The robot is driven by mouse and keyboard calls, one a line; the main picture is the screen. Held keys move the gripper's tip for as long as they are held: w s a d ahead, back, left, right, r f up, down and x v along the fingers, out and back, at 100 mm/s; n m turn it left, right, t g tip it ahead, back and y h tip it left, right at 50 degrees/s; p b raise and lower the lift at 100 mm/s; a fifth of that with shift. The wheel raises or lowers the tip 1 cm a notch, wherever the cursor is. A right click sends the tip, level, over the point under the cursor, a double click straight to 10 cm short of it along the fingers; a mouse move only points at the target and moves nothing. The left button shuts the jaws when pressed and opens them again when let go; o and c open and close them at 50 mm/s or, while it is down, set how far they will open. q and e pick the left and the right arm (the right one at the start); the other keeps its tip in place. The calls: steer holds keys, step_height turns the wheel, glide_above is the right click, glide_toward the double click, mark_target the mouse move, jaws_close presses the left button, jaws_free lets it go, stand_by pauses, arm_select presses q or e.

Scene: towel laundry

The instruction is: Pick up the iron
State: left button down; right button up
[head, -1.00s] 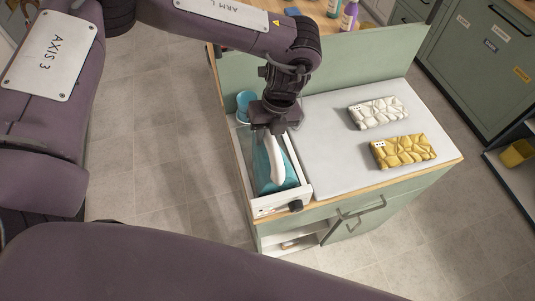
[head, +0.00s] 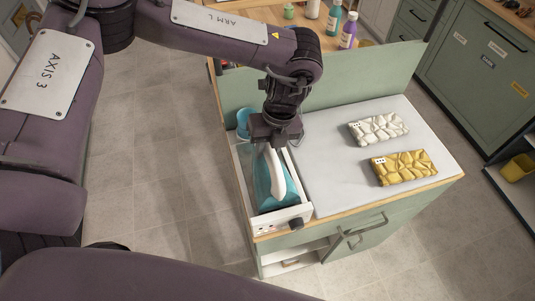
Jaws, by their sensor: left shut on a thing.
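The iron (head: 277,177) has a white handle and a teal body. It sits in or just above a white open-topped holder (head: 283,216) at the left end of the ironing counter. My left gripper (head: 276,143) points down over the holder and is shut on the iron at the far end of its handle. The fingertips are partly hidden by the wrist. Whether the iron touches the holder's floor cannot be told. My right gripper is not in view.
A white folded towel (head: 379,128) and a yellow one (head: 404,167) lie on the grey ironing pad (head: 335,185). A blue cup (head: 243,122) stands behind the holder. A green panel (head: 370,82) rises along the back. Bottles (head: 348,31) stand beyond it.

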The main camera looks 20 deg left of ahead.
arm_select(q)
step_height(320, 180, up, 8)
steer(key=shift+w+f+b, duration=0.1)
steer(key=shift+b, duration=0.8)
step_height(320, 180, up, 11)
